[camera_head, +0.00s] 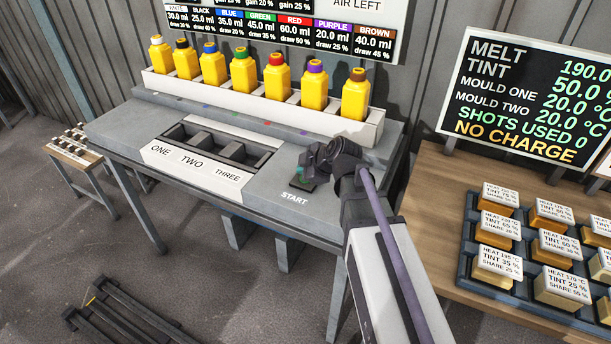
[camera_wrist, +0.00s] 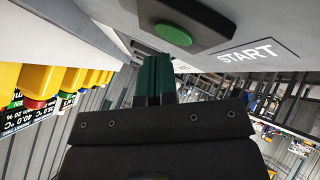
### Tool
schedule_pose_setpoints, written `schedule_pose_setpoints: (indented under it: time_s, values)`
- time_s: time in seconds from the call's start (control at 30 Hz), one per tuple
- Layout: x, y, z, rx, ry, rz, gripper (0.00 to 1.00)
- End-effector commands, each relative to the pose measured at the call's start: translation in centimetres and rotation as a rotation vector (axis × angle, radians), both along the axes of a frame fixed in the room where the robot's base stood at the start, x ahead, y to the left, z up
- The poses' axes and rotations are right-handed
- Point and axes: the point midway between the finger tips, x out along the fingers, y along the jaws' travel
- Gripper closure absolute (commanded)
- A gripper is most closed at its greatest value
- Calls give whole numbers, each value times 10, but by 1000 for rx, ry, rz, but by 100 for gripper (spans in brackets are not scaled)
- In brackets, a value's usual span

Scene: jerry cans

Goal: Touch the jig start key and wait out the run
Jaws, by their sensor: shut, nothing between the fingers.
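The start key is a round green button (camera_wrist: 173,33) on a dark base, at the top of the wrist view beside the START label (camera_wrist: 248,54). In the head view the START label (camera_head: 294,198) lies at the right end of the grey bench (camera_head: 285,215), and my wrist and gripper mostly cover the key. My gripper (camera_head: 303,174) is shut and empty, low at the key. In the wrist view its dark green fingers (camera_wrist: 155,72) end just short of the button in the picture; I cannot tell whether they touch it.
Several yellow cans with coloured caps stand in a white rack (camera_head: 250,92) behind. Slots marked ONE, TWO and THREE (camera_head: 190,162) lie left. The display (camera_head: 530,85) reads SHOTS USED 0 and NO CHARGE. A tray of labelled blocks (camera_head: 470,260) stands on the wooden table (camera_head: 435,225) right.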

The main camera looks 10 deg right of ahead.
Motion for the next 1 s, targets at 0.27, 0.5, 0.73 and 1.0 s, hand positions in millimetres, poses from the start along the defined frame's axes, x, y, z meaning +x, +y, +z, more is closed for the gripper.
schedule_pose_setpoints:
  time_s: [0.27, 0.5, 0.73, 1.0]
  values:
    - [0, 0, 2, 0, 0, 0, 100]
    - [0, 0, 18, 0, 0, 0, 100]
    - [0, 0, 42, 0, 0, 0, 100]
    - [0, 0, 53, 0, 0, 0, 100]
